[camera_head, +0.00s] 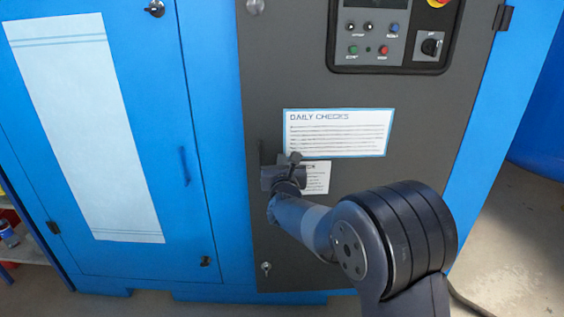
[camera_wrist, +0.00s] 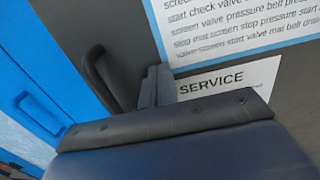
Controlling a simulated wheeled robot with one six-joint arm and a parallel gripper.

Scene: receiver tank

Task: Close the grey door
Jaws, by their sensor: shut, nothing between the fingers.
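The grey door (camera_head: 305,225) is a tall dark panel on the front of the blue cabinet. It looks flush or nearly flush with the cabinet; I cannot tell whether a small gap is left at its left edge. Its dark handle (camera_wrist: 101,78) shows in the wrist view, left of my fingers, near the door's left edge. My gripper (camera_head: 287,165) is in front of the door by the handle and hides part of it in the head view. The shut fingers (camera_wrist: 156,86) show in the wrist view with nothing held. I cannot tell whether they touch the door.
A control panel (camera_head: 388,60) with buttons and a "DAILY CHECKS" sheet (camera_head: 338,133) are on the grey door. A hinge (camera_head: 503,17) is at its upper right. A blue door (camera_head: 177,215) stands at left. Open floor (camera_head: 510,230) is at right.

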